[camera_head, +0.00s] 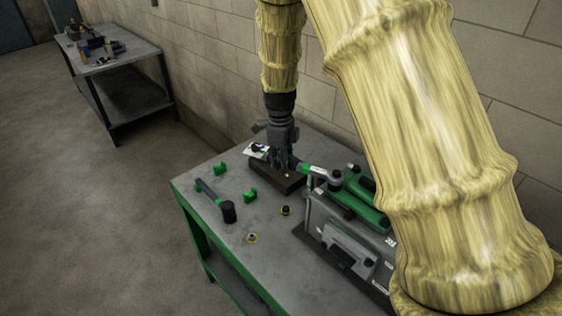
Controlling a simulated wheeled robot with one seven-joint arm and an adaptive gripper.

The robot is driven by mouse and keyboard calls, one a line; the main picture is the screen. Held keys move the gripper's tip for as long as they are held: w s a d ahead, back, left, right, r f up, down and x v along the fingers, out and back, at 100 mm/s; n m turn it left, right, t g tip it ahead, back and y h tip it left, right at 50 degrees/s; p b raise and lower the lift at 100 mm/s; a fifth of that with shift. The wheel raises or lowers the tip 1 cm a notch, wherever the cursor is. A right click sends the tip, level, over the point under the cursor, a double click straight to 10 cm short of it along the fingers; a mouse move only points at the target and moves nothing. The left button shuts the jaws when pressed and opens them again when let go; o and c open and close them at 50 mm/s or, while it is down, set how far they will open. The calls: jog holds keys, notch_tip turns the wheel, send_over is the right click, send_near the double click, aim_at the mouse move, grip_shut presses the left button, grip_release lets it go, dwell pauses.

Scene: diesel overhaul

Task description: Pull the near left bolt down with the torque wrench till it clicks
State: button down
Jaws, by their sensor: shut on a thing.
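My gripper (284,160) points down over the back of the bench, shut on what looks like the torque wrench. The wrench's pale shaft with a green band (313,169) runs right from the fingers to a dark, round head (335,177). The head is over the left end of the grey engine block (320,214) with a green cover (362,207). The fingers hide part of the wrench. The near left bolt is too small to make out, and I cannot tell whether the head is seated on it.
A dark block (291,187) lies below my gripper. A black-headed mallet (228,211), green brackets (249,195) and small round parts (286,210) lie on the bench (196,184). My arm hides the block's right side. Another bench (130,52) stands far left; the floor between is clear.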

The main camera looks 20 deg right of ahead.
jog(key=shift+w+d+r, duration=0.1)
jog(key=shift+w+d, duration=0.05)
jog(key=shift+w, duration=0.05)
jog(key=shift+w+d+m, duration=0.25)
jog(key=shift+m, duration=0.05)
jog(key=shift+w+d, duration=0.1)
dwell(0.3)
jog(key=shift+w+d+m, duration=0.2)
jog(key=shift+m, duration=0.1)
jog(key=shift+w+d, duration=0.1)
jog(key=shift+d, duration=0.1)
jog(key=shift+w+d+m, duration=0.15)
jog(key=shift+d+m, duration=0.05)
jog(key=shift+m, duration=0.1)
jog(key=shift+w+d, duration=0.1)
jog(key=shift+d, duration=0.05)
dwell(0.5)
jog(key=shift+w+d+m, duration=0.15)
jog(key=shift+d+m, duration=0.1)
jog(key=shift+m, duration=0.05)
jog(key=shift+w+d, duration=0.1)
jog(key=shift+d, duration=0.05)
